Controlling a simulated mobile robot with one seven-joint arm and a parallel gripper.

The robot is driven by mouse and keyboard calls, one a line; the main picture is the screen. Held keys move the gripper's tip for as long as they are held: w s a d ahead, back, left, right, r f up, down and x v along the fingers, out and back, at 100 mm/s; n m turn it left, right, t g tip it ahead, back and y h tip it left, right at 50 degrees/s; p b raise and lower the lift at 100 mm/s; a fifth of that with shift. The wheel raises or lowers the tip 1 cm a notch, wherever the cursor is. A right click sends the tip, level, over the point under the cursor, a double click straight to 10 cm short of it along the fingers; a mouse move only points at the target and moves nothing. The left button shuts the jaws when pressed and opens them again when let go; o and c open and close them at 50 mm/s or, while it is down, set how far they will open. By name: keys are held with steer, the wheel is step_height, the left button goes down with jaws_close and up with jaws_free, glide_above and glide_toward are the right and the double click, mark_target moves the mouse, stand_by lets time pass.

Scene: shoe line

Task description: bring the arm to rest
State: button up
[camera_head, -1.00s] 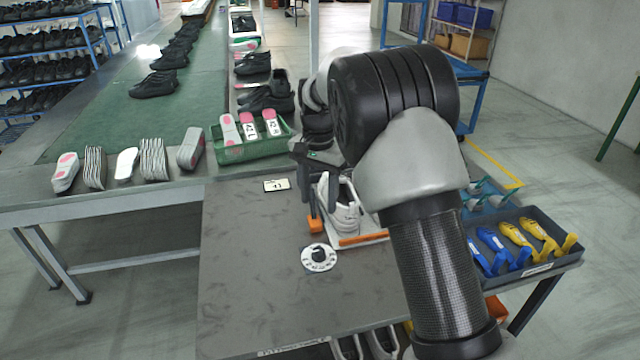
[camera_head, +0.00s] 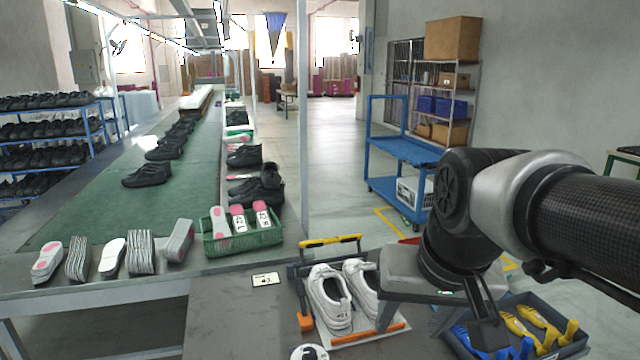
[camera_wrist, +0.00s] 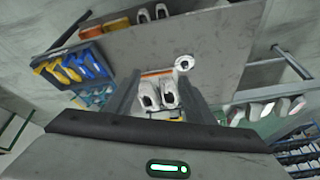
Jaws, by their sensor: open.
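My gripper (camera_head: 466,322) is at the right in the head view, pointing down, with its two fingers apart and nothing seen between them. It hangs near the tray of blue and yellow tools, right of the white shoes. My arm (camera_head: 575,215) comes in from the right edge. In the wrist view, my gripper (camera_wrist: 160,92) shows two separated fingers, with the pair of white shoes (camera_wrist: 158,94) in sight beyond them. In the head view the white shoes (camera_head: 328,298) stand side by side in a rack with a yellow bar; the gripper's body partly covers the right one.
A dark tray (camera_head: 570,352) of blue and yellow tools is below the gripper. A green crate (camera_head: 241,244) with insoles stands on the conveyor's near end. A blue cart (camera_head: 405,150) stands behind. The grey table (camera_head: 230,310) is mostly clear at left, with a small label card (camera_head: 265,279).

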steer(key=s+d+f+t, duration=0.1)
steer(key=s+d+f, duration=0.1)
steer(key=s, duration=0.3)
step_height(320, 180, up, 13)
steer(key=n+p, duration=0.1)
steer(key=p, duration=1.2)
steer(key=shift+s+a+h, duration=0.2)
steer(key=shift+s+h, duration=0.1)
steer(key=shift+s, duration=0.05)
